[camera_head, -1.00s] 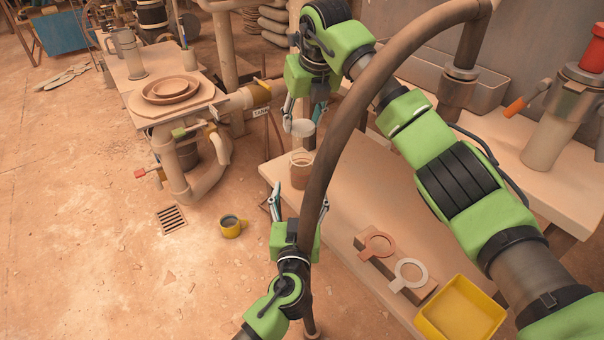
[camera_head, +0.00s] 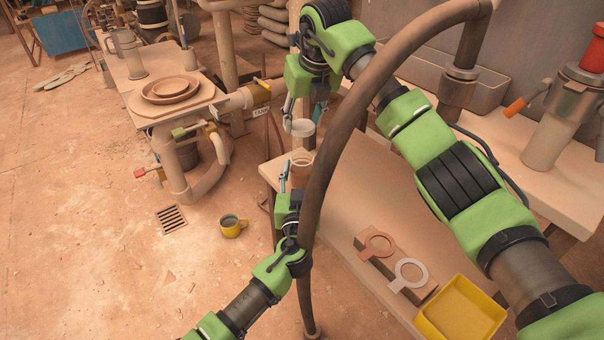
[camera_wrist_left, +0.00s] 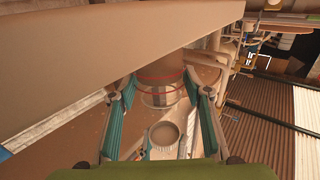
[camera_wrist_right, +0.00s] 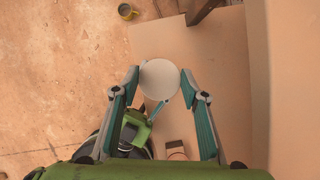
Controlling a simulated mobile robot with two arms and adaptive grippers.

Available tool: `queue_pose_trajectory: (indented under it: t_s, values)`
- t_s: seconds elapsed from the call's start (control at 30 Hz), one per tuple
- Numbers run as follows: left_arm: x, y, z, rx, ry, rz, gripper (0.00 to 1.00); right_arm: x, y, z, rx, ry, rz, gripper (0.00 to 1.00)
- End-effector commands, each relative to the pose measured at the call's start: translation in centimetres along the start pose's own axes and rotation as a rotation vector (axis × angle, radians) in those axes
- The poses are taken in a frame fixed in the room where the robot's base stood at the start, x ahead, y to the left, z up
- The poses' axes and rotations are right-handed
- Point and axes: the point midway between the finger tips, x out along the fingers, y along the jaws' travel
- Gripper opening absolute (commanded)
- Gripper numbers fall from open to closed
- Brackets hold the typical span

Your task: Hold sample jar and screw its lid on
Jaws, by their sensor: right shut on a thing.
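The sample jar (camera_head: 301,168) stands at the table's far left corner; in the left wrist view the jar (camera_wrist_left: 160,88) shows reddish rings and sits between the spread fingers. My left gripper (camera_wrist_left: 165,92) is open around the jar, with gaps visible beside it. In the head view, the curved brown pipe hides part of my left gripper. My right gripper (camera_head: 303,118) is shut on the pale round lid (camera_head: 303,128), held above the jar with a gap. The lid (camera_wrist_right: 160,79) is between its fingertips in the right wrist view, hiding the jar below. The left wrist view shows the lid's hollow underside (camera_wrist_left: 165,134).
The thick curved brown pipe (camera_head: 345,125) runs close beside both grippers. On the table (camera_head: 345,205) are a block with two ring-shaped plates (camera_head: 408,275) and a yellow tray (camera_head: 460,310). A yellow mug (camera_head: 231,227) is on the floor. The table's middle is clear.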

Motion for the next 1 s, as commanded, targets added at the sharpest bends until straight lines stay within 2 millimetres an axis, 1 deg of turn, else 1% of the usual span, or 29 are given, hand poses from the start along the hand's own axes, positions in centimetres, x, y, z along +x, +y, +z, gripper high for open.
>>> queue_pose_trajectory:
  t_s: [0.03, 0.07, 0.1, 0.13, 0.27, 0.6, 1.0]
  values:
    - [0.0, 0.0, 0.0, 0.0, 0.0, 0.0, 0.26, 0.0, 0.0, 0.0, 0.0, 0.0, 0.0, 0.32]
    - [0.0, 0.0, 0.0, 0.0, 0.0, 0.0, 0.18, 0.0, 0.0, 0.0, 0.0, 0.0, 0.0, 0.32]
    - [0.0, 0.0, 0.0, 0.0, 0.0, 0.0, 0.08, 0.0, 0.0, 0.0, 0.0, 0.0, 0.0, 0.32]
    - [0.0, 0.0, 0.0, 0.0, 0.0, 0.0, 0.06, 0.0, 0.0, 0.0, 0.0, 0.0, 0.0, 0.32]
    - [0.0, 0.0, 0.0, 0.0, 0.0, 0.0, 0.06, 0.4, 0.0, -0.2, 0.0, 0.0, 0.0, 0.32]
    - [0.0, 0.0, 0.0, 0.0, 0.0, 0.0, 0.06, 4.4, -0.1, -1.8, 0.002, -0.01, 0.004, 0.32]
    - [0.0, 0.0, 0.1, 0.001, -0.001, 0.0, 0.06, 4.5, 0.0, -1.8, 0.001, -0.011, 0.003, 0.32]
